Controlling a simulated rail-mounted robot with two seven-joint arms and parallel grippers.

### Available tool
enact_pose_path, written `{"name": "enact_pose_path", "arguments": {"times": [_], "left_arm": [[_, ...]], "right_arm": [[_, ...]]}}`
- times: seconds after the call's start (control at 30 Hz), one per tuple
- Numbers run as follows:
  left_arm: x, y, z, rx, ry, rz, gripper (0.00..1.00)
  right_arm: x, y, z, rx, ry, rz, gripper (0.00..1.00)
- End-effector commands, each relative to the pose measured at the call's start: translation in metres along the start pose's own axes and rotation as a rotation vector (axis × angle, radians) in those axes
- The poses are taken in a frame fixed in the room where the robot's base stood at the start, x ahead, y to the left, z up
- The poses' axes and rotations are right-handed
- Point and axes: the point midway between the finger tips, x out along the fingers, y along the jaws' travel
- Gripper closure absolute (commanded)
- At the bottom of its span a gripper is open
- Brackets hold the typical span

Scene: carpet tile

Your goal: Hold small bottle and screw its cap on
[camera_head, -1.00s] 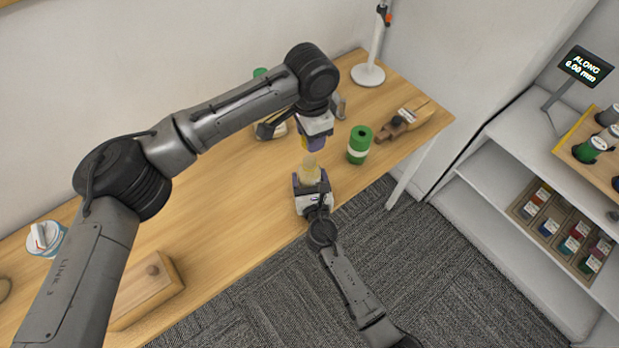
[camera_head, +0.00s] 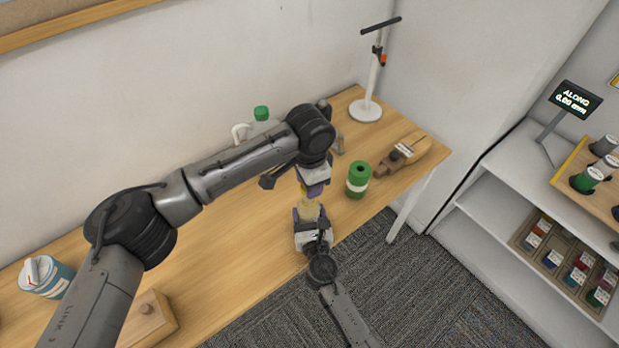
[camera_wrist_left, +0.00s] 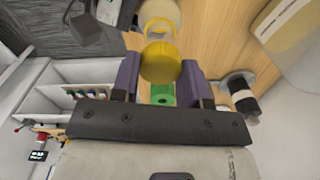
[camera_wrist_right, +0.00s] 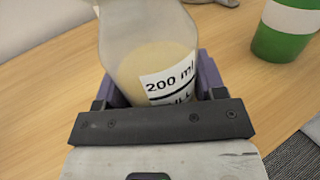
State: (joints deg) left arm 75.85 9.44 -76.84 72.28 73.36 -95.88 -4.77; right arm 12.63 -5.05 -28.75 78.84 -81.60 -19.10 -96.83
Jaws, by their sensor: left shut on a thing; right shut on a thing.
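My left gripper (camera_head: 314,190) is shut on the yellow cap (camera_wrist_left: 160,63), holding it by its sides between purple fingers. My right gripper (camera_head: 310,222) is shut on the small bottle (camera_wrist_right: 152,62), a clear bottle with pale contents and a "200 ml" label. The bottle is between the fingers near the table's front edge, and its upper end runs out of the right wrist view. In the head view the left gripper is right above the bottle (camera_head: 309,209). The left wrist view shows the bottle just past the cap; I cannot tell whether they touch.
A wooden tool (camera_head: 405,153) and a white stand (camera_head: 366,110) are farther right. A wooden box (camera_head: 150,318) and a blue-white container (camera_head: 46,278) are at the left. The table middle is clear.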

Motion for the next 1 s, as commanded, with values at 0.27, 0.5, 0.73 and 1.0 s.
{"name": "enact_pose_path", "arguments": {"times": [0.27,0.5,0.73,1.0], "left_arm": [[0.010,0.000,0.000,0.001,0.000,-0.001,0.81],[0.010,0.000,0.000,0.001,0.000,-0.001,0.80],[0.013,0.000,0.000,0.003,0.000,0.000,0.80],[0.026,0.001,0.000,0.010,0.000,0.000,0.80]], "right_arm": [[0.000,0.000,0.000,0.000,0.001,0.000,0.79],[0.000,0.000,0.000,0.000,0.001,0.000,0.79],[0.000,0.000,-0.001,0.000,0.001,0.000,0.79],[0.000,0.000,-0.001,0.000,0.001,0.000,0.79]]}}
